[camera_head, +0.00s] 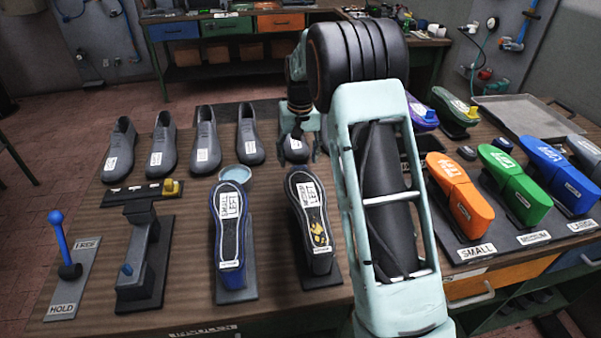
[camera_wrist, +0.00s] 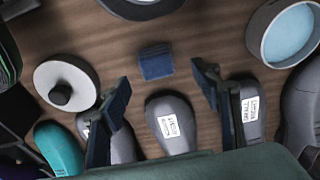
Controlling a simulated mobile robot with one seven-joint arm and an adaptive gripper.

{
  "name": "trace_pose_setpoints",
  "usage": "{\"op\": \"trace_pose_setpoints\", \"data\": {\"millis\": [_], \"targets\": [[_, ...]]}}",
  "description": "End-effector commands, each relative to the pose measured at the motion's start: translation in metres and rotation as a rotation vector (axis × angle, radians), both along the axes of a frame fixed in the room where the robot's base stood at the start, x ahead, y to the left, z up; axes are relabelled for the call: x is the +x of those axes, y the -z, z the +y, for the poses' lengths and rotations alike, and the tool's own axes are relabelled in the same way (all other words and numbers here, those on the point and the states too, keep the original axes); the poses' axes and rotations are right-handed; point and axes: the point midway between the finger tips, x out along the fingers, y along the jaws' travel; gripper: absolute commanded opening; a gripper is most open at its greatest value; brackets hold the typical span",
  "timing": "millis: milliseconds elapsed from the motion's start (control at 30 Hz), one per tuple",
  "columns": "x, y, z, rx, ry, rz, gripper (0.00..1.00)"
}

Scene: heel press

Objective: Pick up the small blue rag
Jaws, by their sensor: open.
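The small blue rag (camera_wrist: 156,63) lies flat on the wooden table in the wrist view, a folded dark-blue square. I cannot pick it out in the head view. My gripper (camera_wrist: 160,80) is open and empty, its two dark fingers spread. In the picture the rag shows between and just beyond the fingertips, with no finger touching it. In the head view my gripper (camera_head: 298,135) hangs above the table by the row of grey shoes, partly hidden by my arm.
Grey shoes (camera_wrist: 172,125) stand close beside the rag. A round light-blue dish (camera_wrist: 290,38) is to its right, and a white disc with a black knob (camera_wrist: 66,88) to its left. Soles (camera_head: 231,230) stand at the front. Colored blocks (camera_head: 462,193) and a metal tray (camera_head: 528,122) occupy the right.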

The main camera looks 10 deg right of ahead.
Motion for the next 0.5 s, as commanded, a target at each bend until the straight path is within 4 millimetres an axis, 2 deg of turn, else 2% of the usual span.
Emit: {"op": "trace_pose_setpoints", "data": {"millis": [167, 400, 500], "targets": [[0.001, 0.014, -0.002, -0.001, 0.001, 0.002, 0.58], [0.005, 0.048, -0.005, -0.001, 0.002, 0.002, 0.58], [0.007, 0.054, -0.005, -0.001, 0.002, -0.001, 0.58]]}}
